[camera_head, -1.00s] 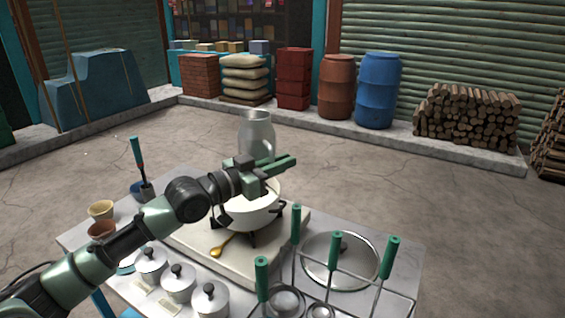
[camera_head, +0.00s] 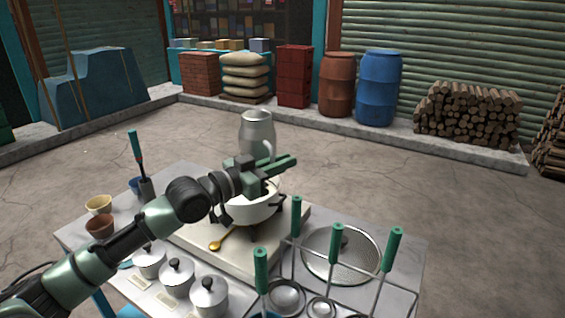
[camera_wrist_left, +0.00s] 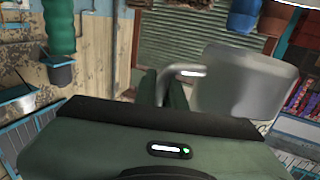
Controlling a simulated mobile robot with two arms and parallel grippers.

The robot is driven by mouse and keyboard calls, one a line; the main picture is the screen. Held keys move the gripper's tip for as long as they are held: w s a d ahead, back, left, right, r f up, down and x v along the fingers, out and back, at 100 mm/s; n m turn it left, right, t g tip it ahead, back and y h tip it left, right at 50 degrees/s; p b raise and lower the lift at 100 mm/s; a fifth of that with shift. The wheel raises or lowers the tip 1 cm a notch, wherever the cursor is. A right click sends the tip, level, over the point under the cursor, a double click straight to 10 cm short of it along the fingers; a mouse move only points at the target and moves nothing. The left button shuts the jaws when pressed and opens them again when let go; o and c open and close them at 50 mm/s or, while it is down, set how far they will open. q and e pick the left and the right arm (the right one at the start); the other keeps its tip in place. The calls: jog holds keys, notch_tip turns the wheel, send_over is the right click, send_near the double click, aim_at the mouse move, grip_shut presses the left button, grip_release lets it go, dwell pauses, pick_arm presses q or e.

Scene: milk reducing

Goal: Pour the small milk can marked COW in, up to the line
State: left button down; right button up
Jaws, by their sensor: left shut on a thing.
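My left gripper (camera_head: 282,172) is shut on the milk can and reaches over the pot from the left. The grey metal milk can (camera_head: 257,131) stands about upright behind the gripper in the head view, its handle on the right side. In the left wrist view the can (camera_wrist_left: 243,85) fills the upper right, with the handle between my fingers (camera_wrist_left: 163,88). No COW mark is readable. The white pot (camera_head: 248,211) sits below the gripper on the cooking slab. The arm hides much of its opening, and I cannot see the line. My right gripper is not in view.
Several lidded tins (camera_head: 177,280) stand at the front left, clay cups (camera_head: 99,227) at the left. Ladles with upright green handles (camera_head: 297,222) and a round strainer (camera_head: 341,262) fill the right side.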

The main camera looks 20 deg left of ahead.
pick_arm(q)
jog(key=shift+f+b, duration=0.35)
jog(key=shift+b, duration=0.05)
jog(key=shift+d+r+p, duration=0.1)
jog(key=shift+r+p, duration=0.15)
jog(key=shift+p, duration=0.1)
jog(key=shift+s+d+r+n+p, duration=0.3)
jog(key=shift+r+n+p, duration=0.35)
jog(key=shift+p, duration=0.55)
jog(key=shift+s+d+r+n+p, duration=0.1)
jog(key=shift+d+r+n+p, duration=0.45)
jog(key=shift+p, duration=0.6)
jog(key=shift+s+d+r+n+p, duration=0.2)
jog(key=shift+r+n+p, duration=0.4)
jog(key=shift+p, duration=0.55)
jog(key=shift+s+d+r+n+p, duration=0.15)
jog(key=shift+r+n+p, duration=0.25)
jog(key=shift+n+p, duration=0.55)
jog(key=shift+d+f+n+p, duration=0.2)
jog(key=shift+f+n+p, duration=0.55)
jog(key=shift+n, duration=0.5)
jog(key=shift+a+r+n+p, duration=0.1)
jog(key=shift+r+n+p, duration=0.1)
jog(key=shift+n+p, duration=0.8)
jog(key=shift+w+a+r+n+p, duration=0.15)
jog(key=shift+a+r+n+p, duration=0.2)
jog(key=shift+n, duration=0.3)
jog(key=shift+w+a+r+n+p, duration=0.1)
jog(key=shift+w+r+n+p, duration=0.1)
jog(key=shift+n+p, duration=0.35)
